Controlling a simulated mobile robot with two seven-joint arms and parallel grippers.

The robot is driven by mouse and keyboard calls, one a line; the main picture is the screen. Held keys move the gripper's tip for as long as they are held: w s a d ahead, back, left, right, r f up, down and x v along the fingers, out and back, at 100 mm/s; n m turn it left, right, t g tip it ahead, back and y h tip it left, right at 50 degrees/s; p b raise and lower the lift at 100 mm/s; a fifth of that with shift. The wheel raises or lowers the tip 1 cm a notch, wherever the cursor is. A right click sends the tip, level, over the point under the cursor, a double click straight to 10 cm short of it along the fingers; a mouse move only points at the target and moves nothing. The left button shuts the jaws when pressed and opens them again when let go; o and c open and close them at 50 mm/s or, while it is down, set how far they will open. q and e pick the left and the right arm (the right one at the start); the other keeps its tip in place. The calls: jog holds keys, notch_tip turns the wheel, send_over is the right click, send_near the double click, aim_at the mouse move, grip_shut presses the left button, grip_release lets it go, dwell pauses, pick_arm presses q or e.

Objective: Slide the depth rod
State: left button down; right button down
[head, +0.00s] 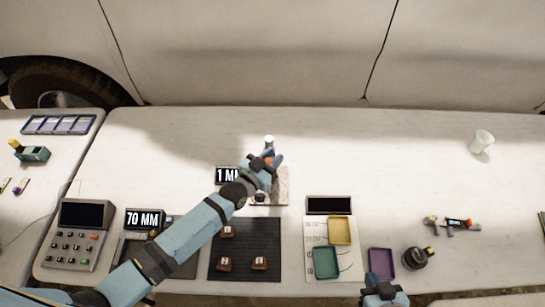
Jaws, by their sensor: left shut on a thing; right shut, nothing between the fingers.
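My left arm reaches in from the lower left, and its gripper (269,157) is shut at a small upright gauge on a pale speckled base (282,188). A whitish tip (269,140) shows just beyond the fingers. It seems to be the top of the depth rod; the rest is hidden by the gripper and wrist. A black display (227,175) beside the base reads "1 M", its right end covered by my arm. My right gripper (383,283) is at the bottom edge, shut and empty, clear of the gauge.
A dark mat (245,239) holds three brown pieces. A "70 MM" display (145,219) and a keypad console (78,235) stand left. Yellow (340,230), green (326,262) and purple (381,264) trays lie right. A white cup (481,141) stands at the far right; the table between is clear.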

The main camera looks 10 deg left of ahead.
pick_arm(q)
notch_tip(320, 180, up, 4)
jog(key=p, duration=0.3)
jog(key=shift+r, duration=0.25)
jog(key=c, duration=0.9)
grip_release()
